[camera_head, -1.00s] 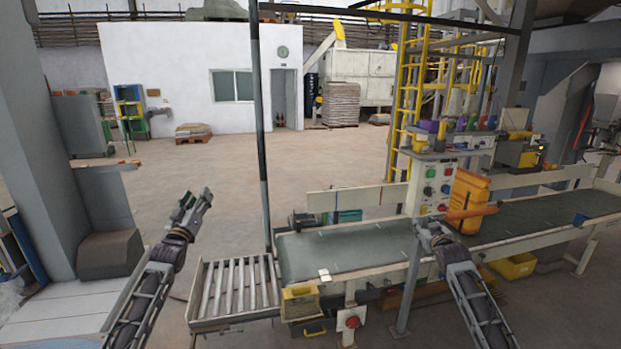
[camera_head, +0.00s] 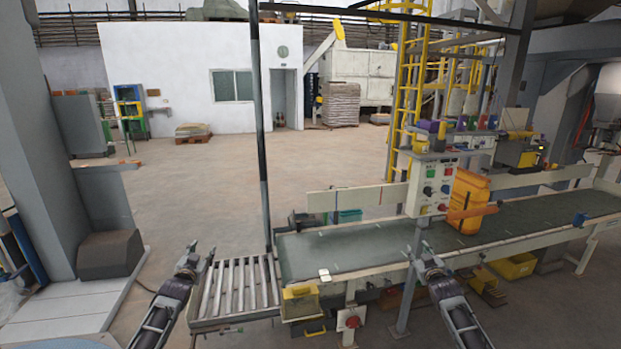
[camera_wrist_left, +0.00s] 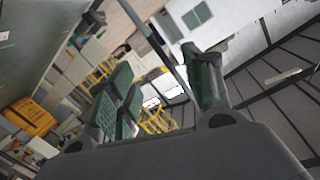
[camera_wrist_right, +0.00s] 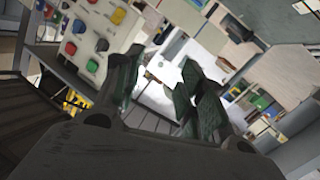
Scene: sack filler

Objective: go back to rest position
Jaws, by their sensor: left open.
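My left gripper (camera_head: 201,255) is at the lower left of the head view, over the left edge of the roller table. Its fingers are apart with nothing between them, and they also show in the left wrist view (camera_wrist_left: 165,90). My right gripper (camera_head: 418,252) is in front of the belt conveyor, just below the control panel (camera_head: 433,184). In the right wrist view its fingers (camera_wrist_right: 160,85) stand apart and nothing is held between them. Neither gripper visibly touches anything.
The roller table (camera_head: 236,322) joins the belt conveyor (camera_head: 345,250), which runs to the right. An orange container (camera_head: 467,200) stands on the belt. A dark post (camera_head: 262,130) rises behind the rollers. The floor (camera_head: 190,190) behind is open.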

